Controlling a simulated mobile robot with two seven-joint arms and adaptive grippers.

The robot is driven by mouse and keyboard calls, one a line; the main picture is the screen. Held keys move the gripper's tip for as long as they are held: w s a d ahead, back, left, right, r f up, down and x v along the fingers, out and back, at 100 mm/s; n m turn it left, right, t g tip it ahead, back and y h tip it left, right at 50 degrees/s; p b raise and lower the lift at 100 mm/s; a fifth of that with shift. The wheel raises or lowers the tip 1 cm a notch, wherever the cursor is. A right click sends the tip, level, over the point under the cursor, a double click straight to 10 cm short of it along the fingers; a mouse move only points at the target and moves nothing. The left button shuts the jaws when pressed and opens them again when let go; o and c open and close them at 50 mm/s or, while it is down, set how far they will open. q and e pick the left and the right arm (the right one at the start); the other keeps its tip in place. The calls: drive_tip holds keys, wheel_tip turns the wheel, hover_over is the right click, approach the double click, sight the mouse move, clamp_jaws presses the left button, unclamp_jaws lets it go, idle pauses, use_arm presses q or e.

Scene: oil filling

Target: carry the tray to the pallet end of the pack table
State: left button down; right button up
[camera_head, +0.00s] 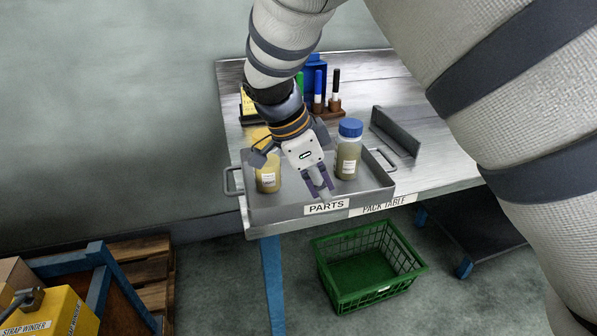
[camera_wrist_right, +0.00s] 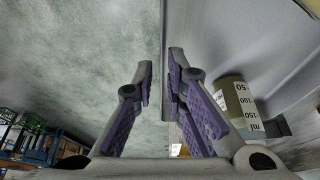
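The grey tray (camera_head: 262,214), labelled PARTS, sits at the front left of the pack table (camera_head: 440,172). It holds a blue-capped bottle (camera_head: 348,160) and a yellow-capped bottle (camera_head: 268,180), both upright with yellowish liquid. My right gripper (camera_head: 320,188) points down at the tray's front wall, between the bottles. In the right wrist view, my right gripper (camera_wrist_right: 160,68) has its fingers apart on either side of the wall's thin edge, with a gap on the floor side. A graduated bottle (camera_wrist_right: 238,105) shows beside its right finger. My left gripper is out of view.
A wooden pallet (camera_head: 155,272) and a yellow strap winder (camera_head: 60,312) are at lower left. A green crate (camera_head: 368,262) stands on the floor before the table. Behind the tray are a grey angled plate (camera_head: 394,130) and a marker rack (camera_head: 327,108).

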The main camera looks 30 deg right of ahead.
drive_tip(key=x, duration=0.3)
drive_tip(key=shift+d+f, duration=0.15)
drive_tip(key=shift+f, duration=0.2)
clamp_jaws()
drive_tip(key=shift+w+r, duration=0.1)
drive_tip(key=shift+r, duration=0.05)
